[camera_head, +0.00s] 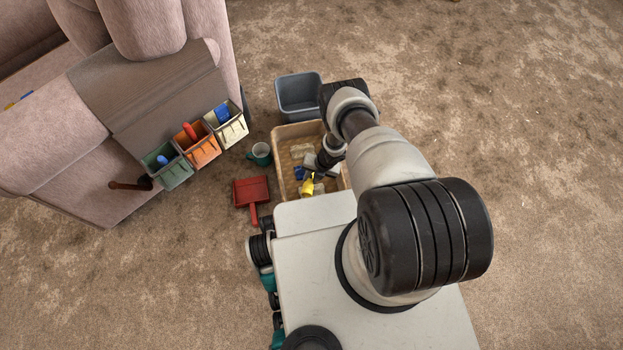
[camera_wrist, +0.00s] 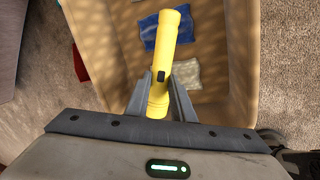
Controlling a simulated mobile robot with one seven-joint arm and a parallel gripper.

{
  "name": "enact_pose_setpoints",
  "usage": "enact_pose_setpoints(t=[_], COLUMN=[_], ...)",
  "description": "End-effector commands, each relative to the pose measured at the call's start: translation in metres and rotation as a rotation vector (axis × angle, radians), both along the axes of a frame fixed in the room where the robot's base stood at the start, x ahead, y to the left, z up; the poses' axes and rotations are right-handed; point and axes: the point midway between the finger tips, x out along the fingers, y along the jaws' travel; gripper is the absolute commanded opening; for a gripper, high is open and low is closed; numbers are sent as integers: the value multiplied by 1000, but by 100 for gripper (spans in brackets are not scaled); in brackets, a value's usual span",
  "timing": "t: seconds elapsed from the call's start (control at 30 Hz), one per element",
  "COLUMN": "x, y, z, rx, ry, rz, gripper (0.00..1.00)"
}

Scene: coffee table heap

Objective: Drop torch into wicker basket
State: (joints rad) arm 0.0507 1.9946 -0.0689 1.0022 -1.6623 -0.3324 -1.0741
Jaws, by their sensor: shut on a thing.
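The yellow torch (camera_wrist: 166,45) is between the two fingers of my gripper (camera_wrist: 160,95), which is shut on it. In the wrist view its head end points away toward the top of the picture. The wicker basket (camera_wrist: 242,40) is a tan open box below the torch, and its walls frame the wrist view. In the head view the torch (camera_head: 307,187) and my gripper (camera_head: 314,177) are over the near part of the basket (camera_head: 296,131). A blue packet (camera_wrist: 150,40) and a pale packet (camera_wrist: 187,75) lie on the basket floor.
A grey bin (camera_head: 298,96) stands behind the basket. A green mug (camera_head: 260,153) and a red dustpan (camera_head: 251,189) lie to its left. Green (camera_head: 170,174), orange (camera_head: 200,150) and cream (camera_head: 230,127) pockets hang on the sofa arm. Carpet to the right is clear.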

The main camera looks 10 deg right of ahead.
Motion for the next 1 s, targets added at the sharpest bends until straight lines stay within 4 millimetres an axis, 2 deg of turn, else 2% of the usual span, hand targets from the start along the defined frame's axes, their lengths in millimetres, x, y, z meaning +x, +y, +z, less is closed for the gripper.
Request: enact_pose_setpoints(t=[0.73,0.77,0.8,0.87,1.0], x=[1,1,1,1,1], y=[0,0,0,0,0], z=[-12,-12,-12,-12,-12], rx=[0,0,0,0,0], ry=[-1,-1,-1,-1,-1], rz=[-1,-1,-1,-1,-1], gripper=[0,25,32,40,40])
